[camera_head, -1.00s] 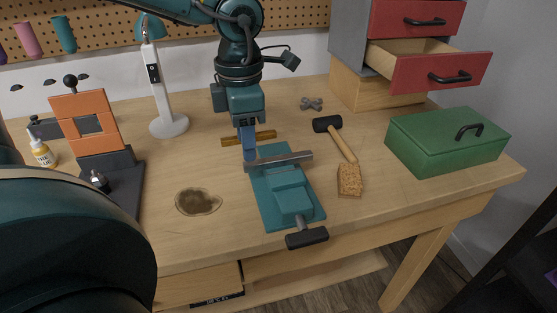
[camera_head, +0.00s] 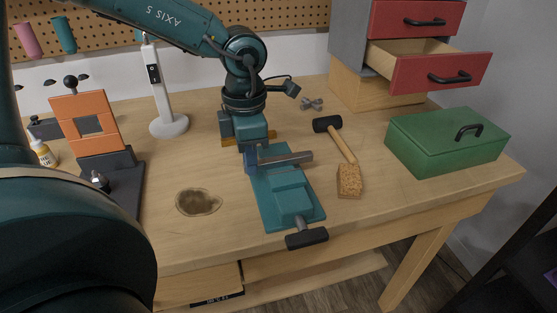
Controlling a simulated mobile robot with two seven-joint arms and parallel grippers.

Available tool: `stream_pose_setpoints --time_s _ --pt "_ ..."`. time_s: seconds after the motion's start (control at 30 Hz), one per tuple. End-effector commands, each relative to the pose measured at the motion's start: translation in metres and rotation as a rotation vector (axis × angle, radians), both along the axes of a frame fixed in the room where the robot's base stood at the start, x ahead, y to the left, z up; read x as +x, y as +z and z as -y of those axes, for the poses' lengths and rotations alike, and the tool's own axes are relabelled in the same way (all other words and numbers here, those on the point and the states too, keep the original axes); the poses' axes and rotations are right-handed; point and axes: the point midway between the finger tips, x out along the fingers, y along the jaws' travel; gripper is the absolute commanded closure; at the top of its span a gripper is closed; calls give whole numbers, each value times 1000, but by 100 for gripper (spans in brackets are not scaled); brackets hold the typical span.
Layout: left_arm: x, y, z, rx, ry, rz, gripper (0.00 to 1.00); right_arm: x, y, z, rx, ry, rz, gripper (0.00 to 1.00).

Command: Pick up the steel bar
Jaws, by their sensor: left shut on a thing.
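The steel bar (camera_head: 289,160) is a grey metal bar lying crosswise at the far end of the teal vise (camera_head: 291,199), its right end sticking out past the vise. My left gripper (camera_head: 252,162) comes down from above and is shut on the bar near its left end. The arm hides part of that end. I cannot tell whether the bar still touches the vise. My right gripper does not show.
A hammer (camera_head: 341,142) and a sponge-like brown block (camera_head: 349,181) lie right of the vise. A green toolbox (camera_head: 446,143) stands further right. A white lamp (camera_head: 161,95), an orange press (camera_head: 87,124) and a dark stain (camera_head: 198,202) are left.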

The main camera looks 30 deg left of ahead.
Motion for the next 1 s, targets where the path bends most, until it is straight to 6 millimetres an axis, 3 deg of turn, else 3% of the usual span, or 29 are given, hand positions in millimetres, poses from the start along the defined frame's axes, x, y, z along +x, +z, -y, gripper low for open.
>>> stream_pose_setpoints --time_s 0.1,0.47,0.67,0.87,1.0 --pt "0 0 0 0 0 0 100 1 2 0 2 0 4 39" --pt "0 1 0 -1 0 2 100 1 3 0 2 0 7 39" --pt "1 12 0 0 1 6 100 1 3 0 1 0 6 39" --pt "2 47 0 -1 2 9 100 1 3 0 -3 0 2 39" --pt "2 92 0 -1 2 12 100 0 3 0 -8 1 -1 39"
